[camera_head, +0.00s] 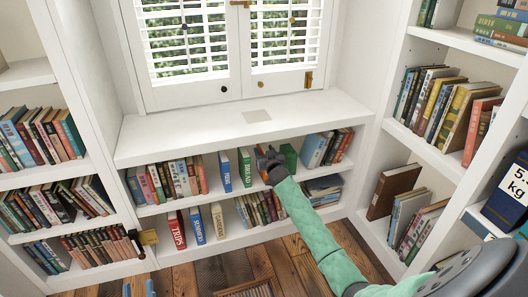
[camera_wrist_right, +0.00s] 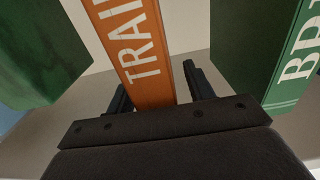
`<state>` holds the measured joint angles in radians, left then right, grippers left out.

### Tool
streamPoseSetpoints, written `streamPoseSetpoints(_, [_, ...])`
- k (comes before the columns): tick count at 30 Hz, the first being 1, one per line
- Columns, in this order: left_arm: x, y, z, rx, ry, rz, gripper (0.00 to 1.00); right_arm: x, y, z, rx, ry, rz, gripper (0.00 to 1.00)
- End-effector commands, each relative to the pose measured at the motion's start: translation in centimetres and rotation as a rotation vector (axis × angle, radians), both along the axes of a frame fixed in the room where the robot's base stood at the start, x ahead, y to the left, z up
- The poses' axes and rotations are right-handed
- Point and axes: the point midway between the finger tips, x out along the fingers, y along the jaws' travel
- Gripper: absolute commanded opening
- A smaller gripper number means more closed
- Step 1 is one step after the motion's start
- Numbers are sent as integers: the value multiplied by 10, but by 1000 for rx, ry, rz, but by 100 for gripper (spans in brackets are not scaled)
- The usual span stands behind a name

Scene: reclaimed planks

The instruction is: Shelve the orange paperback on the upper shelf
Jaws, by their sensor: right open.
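The orange paperback (camera_wrist_right: 140,50), with white lettering that begins "TRAI", is between the fingers of my right gripper (camera_wrist_right: 158,92) in the right wrist view. The fingers are apart, one on each side of its lower part; I cannot tell whether they touch it. In the head view my right gripper (camera_head: 268,160) is at the upper shelf (camera_head: 212,197) of the low bookcase under the window. Only a sliver of the orange paperback (camera_head: 265,177) shows below it there; the gripper hides the rest. My left gripper does not show.
A green book (camera_head: 245,168) stands left of the gripper and another green book (camera_head: 288,158) stands right of it, close by. A blue book (camera_head: 225,172) is further left. The lower shelf holds several books. The white ledge (camera_head: 200,127) above is mostly clear.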

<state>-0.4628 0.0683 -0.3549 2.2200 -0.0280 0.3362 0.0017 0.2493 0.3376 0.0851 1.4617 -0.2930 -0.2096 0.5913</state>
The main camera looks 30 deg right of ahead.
Motion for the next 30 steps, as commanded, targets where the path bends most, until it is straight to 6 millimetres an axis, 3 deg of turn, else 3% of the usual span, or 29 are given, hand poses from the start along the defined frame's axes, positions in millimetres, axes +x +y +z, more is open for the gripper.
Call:
streamPoseSetpoints(4, [1,-4,-40,25,114,-6,36,-18,5,0,0,2,0,53])
streamPoseSetpoints(15, [5,-7,-95,69,289,-19,36,-62,15,0,1,1,0,53])
streamPoseSetpoints(26, [5,-8,-108,78,327,-21,36,-71,17,0,0,1,0,53])
streamPoseSetpoints(30, [5,-8,-108,78,326,-21,36,-81,28,-10,1,36,-3,53])
